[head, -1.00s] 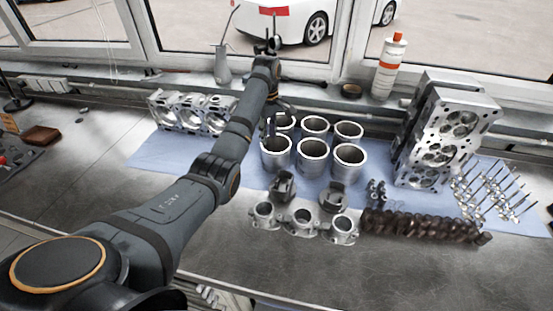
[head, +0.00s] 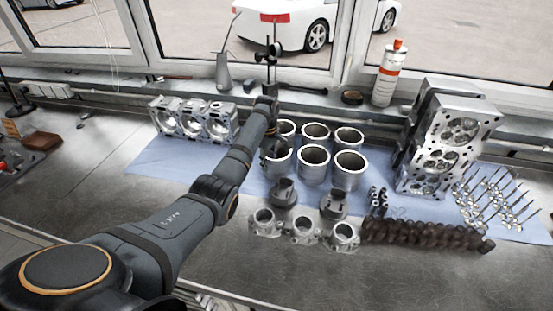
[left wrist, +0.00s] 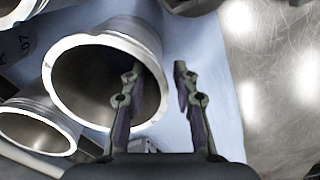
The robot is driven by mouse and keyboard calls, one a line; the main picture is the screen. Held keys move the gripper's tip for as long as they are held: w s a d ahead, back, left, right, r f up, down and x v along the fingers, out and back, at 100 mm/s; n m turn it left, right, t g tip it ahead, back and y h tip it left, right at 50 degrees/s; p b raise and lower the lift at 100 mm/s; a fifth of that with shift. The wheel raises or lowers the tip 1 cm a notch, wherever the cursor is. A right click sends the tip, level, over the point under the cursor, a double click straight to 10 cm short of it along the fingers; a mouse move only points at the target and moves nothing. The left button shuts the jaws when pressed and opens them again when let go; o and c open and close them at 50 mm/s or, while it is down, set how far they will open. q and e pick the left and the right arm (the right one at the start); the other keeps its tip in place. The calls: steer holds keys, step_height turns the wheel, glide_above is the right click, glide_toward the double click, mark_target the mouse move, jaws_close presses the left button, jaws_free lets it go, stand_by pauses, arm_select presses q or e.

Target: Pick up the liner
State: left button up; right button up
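Several silver cylinder liners stand upright in two rows on a blue cloth. My left gripper is at the front-left liner (head: 277,163) in the head view, where my wrist mostly hides its fingers. In the left wrist view my left gripper (left wrist: 159,75) straddles the wall of a large liner (left wrist: 78,42). One finger shows over its dark bore and the other is outside the rim. The fingers are apart, with a gap beside the wall, and I cannot see firm contact. My right gripper is not in view.
Other liners stand close by, such as the front-middle one (head: 313,176). Pistons (head: 284,192) and a housing (head: 302,231) lie in front. A cylinder head (head: 447,150) stands right, a crankshaft or camshaft (head: 425,236) lies front right. The front-left bench is bare.

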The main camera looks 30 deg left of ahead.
mark_target(268, 178)
arm_select(q)
steer(key=f, duration=0.3)
steer(key=shift+a+f, duration=0.1)
steer(key=shift+a, duration=0.1)
steer(key=shift+s, duration=0.1)
jaws_close()
